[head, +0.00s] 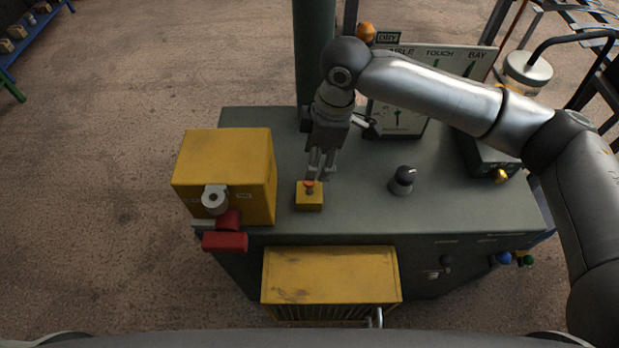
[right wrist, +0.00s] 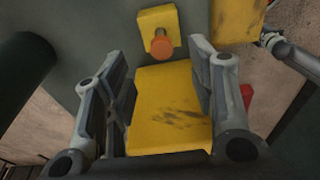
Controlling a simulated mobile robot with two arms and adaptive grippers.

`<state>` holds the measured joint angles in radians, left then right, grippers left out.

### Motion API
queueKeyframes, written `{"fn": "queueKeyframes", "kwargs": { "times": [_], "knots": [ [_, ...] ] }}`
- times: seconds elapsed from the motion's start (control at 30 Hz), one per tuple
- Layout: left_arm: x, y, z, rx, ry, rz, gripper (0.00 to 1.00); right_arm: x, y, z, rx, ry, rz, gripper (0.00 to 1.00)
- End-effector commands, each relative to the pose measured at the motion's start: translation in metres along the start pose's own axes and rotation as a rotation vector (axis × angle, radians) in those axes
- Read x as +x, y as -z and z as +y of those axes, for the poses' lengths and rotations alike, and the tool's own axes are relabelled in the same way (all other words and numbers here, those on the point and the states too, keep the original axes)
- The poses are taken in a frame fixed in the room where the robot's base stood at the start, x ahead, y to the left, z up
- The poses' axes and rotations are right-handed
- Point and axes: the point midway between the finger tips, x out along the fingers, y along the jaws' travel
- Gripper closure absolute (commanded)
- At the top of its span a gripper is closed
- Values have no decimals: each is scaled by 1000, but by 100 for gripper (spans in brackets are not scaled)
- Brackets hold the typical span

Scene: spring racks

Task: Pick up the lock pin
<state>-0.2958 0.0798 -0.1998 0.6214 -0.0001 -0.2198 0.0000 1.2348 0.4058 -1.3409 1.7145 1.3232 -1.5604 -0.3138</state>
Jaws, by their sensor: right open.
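The lock pin (head: 309,186) has a round red-orange head and stands in a small yellow block (head: 309,201) on the grey bench top. Whether a finger touches the pin I cannot tell. My left gripper is out of view.
A large yellow box (head: 230,165) with a red handle (head: 225,241) stands left of the pin. A black knob (head: 403,181) is to the right. A white sign board (head: 440,62) and a green post (head: 314,60) rise behind. A yellow-topped box (head: 330,275) juts out in front.

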Motion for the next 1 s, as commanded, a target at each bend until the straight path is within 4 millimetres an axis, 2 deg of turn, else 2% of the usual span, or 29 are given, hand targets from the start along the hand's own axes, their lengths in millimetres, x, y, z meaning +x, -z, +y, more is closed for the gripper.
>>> {"fn": "queueKeyframes", "kwargs": {
  "times": [0.2, 0.47, 0.7, 0.83, 1.0],
  "knots": [
    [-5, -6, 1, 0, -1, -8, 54, 35, 1, -1, 0, 4, -1, 49],
    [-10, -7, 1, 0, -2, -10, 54, 56, 1, 0, 0, 2, -1, 49],
    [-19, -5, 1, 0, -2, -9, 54, 92, 3, 0, 0, 2, 0, 49],
    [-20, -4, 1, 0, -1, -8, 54, 101, 3, 0, -1, 1, 1, 49],
    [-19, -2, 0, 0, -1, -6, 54, 102, 3, 0, -1, 0, 1, 49]
  ]
}}
